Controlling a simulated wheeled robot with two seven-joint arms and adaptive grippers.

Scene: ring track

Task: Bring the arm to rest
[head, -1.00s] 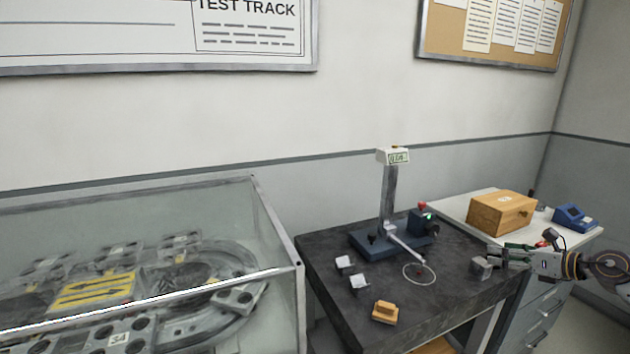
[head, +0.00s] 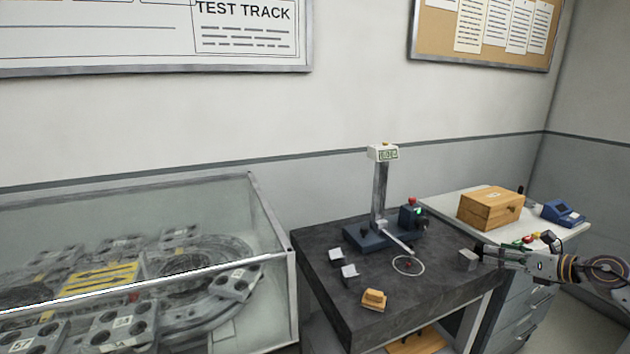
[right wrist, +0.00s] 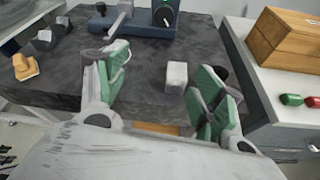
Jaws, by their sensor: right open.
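My right gripper (head: 482,251) reaches in from the right of the head view, at the right edge of the dark table (head: 330,283). In the right wrist view its green-padded fingers (right wrist: 160,95) stand wide apart with nothing held between them. A small light grey block (right wrist: 176,76) shows between the fingers, standing on the table. The same block (head: 468,259) is just left of the fingertips in the head view. My left gripper is out of view.
A stand with a display (head: 383,153) and a ring (head: 408,265) is on the table, with two grey blocks (head: 349,273) and a yellow-orange block (head: 374,299). A wooden box (head: 491,208) and blue device (head: 564,213) stand on the cabinet. A glass-walled track case (head: 270,220) is at left.

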